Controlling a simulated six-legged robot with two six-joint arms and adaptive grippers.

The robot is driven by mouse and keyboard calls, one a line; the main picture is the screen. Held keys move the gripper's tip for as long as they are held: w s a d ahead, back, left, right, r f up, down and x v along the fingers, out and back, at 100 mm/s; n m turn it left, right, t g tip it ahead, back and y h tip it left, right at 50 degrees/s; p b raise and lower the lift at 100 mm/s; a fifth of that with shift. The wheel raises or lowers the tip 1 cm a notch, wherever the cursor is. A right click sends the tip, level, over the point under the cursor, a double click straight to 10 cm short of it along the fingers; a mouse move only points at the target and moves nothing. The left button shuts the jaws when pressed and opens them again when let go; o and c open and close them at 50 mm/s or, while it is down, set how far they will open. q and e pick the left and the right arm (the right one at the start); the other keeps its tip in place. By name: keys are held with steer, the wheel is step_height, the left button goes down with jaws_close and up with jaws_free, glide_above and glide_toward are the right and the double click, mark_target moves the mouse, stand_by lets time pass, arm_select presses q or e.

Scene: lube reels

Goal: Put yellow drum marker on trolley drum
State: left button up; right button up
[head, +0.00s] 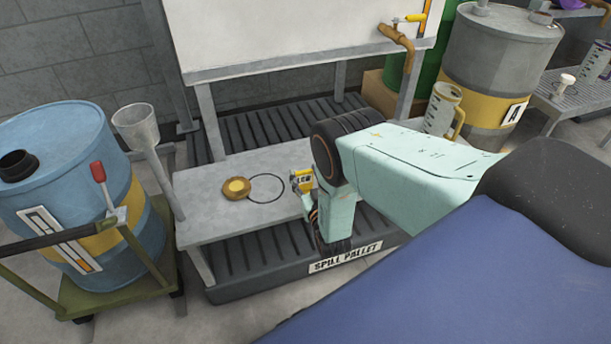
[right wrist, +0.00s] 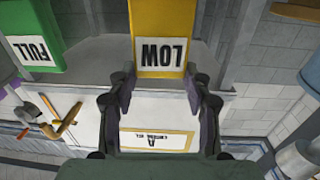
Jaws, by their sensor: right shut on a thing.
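My right gripper (head: 306,194) is shut on the yellow drum marker (head: 301,179) above the grey bench, near its right end. In the right wrist view the marker (right wrist: 162,22) sits between the fingertips (right wrist: 161,82), its white "LOW" label reading upside down. The trolley drum (head: 58,150) is blue with a yellow band and stands on the olive trolley (head: 105,292) at far left, well apart from the marker. A white panel with dark and orange marks shows on the drum's front. My left gripper is not in view.
The bench (head: 200,196) carries a brass disc (head: 236,188) beside a dark ring. A funnel (head: 137,128) and a red-knobbed lever (head: 98,172) stand near the drum. A green "FULL" marker (right wrist: 32,35) shows in the right wrist view. A grey drum (head: 497,60) stands at back right.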

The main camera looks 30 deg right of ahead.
steer(key=o, duration=1)
steer(key=shift+o, duration=0.2)
